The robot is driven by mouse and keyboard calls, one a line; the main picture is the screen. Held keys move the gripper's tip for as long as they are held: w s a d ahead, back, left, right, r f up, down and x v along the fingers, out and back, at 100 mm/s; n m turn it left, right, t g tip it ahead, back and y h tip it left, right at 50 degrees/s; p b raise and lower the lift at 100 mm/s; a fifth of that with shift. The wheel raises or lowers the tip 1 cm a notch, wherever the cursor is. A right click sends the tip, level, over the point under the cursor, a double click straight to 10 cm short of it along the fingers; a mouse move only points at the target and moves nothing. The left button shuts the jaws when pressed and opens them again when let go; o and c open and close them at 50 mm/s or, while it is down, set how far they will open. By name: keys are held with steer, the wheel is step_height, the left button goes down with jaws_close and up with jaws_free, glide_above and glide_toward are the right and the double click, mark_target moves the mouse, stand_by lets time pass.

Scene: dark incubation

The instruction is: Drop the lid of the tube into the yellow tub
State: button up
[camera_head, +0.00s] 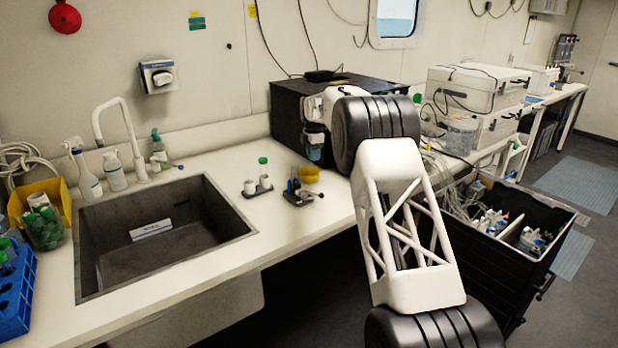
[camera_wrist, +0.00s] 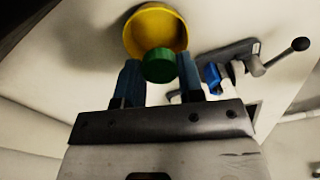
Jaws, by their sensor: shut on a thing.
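My gripper (camera_wrist: 159,72) is shut on a green lid (camera_wrist: 158,65), which sits between its two blue fingertips in the wrist view. The yellow tub (camera_wrist: 155,28) shows just beyond the lid and overlaps it in that view; the height of the lid over the tub is hard to tell. In the head view my gripper (camera_head: 314,148) points down above the yellow tub (camera_head: 309,174) on the white counter. The lid is too small to make out there.
A dark holder (camera_head: 298,199) with small tools stands close in front of the tub. The sink (camera_head: 160,245) lies to the left, and a black box (camera_head: 290,105) stands behind. The counter's front edge is near; bare counter lies between sink and rack.

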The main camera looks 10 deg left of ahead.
steer(key=shift+f, duration=0.15)
steer(key=shift+f, duration=2.8)
steer(key=o, duration=1)
steer(key=shift+c, duration=0.2)
steer(key=shift+r, duration=0.15)
steer(key=shift+r, duration=3.75)
